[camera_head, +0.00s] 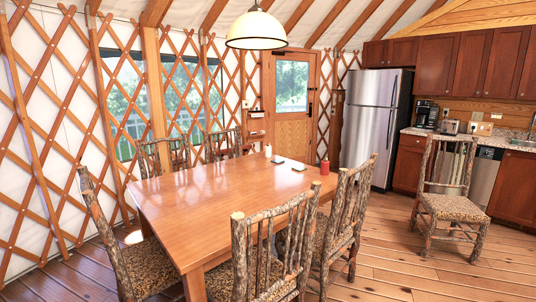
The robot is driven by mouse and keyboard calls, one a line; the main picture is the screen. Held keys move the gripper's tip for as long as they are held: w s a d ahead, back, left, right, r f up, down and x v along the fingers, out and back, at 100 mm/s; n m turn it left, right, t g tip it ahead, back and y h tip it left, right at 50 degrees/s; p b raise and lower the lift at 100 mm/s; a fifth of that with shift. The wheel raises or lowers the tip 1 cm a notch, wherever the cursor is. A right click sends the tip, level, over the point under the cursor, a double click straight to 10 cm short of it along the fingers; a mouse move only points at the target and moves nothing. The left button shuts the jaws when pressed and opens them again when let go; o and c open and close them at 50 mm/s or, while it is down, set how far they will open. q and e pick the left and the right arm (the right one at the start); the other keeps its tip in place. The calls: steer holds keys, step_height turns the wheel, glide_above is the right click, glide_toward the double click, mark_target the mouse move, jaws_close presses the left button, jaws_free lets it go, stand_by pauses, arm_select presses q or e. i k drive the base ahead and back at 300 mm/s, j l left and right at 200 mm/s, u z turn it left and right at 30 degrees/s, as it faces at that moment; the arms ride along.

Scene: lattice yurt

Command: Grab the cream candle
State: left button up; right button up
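A small, upright, cream-coloured object that looks like the candle (268,151) stands near the far edge of the wooden dining table (205,205). It is small in the view and its details are hard to make out. Neither of my grippers shows in the head view.
A red bottle or jar (325,167) stands at the table's right side. Log chairs (275,250) surround the table. Another chair (452,190) stands apart; open floor (400,255) lies to the right.

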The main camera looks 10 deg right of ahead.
mark_target(267, 149)
steer(key=i+l+z, duration=0.25)
steer(key=l+z, duration=0.15)
steer(key=i+l+z, duration=0.5)
steer(key=i+z, duration=0.25)
steer(key=i+l+z, duration=0.3)
steer(key=i, duration=0.15)
steer(key=i+l+z, duration=0.15)
steer(key=i+z, duration=0.15)
steer(key=i, duration=0.15)
steer(key=i+z, duration=0.35)
steer(key=i+u, duration=0.2)
steer(key=i, duration=0.35)
steer(key=i+l+u, duration=0.15)
steer(key=i, duration=0.4)
steer(key=i+l+u, duration=0.2)
steer(key=i, duration=0.3)
steer(key=i+l+u, duration=0.15)
steer(key=i, duration=0.4)
steer(key=i+j+u, duration=0.25)
steer(key=i+u, duration=0.75)
steer(key=i, duration=0.2)
steer(key=i+l+u, duration=0.25)
steer(key=i+u, duration=0.2)
steer(key=i, duration=0.15)
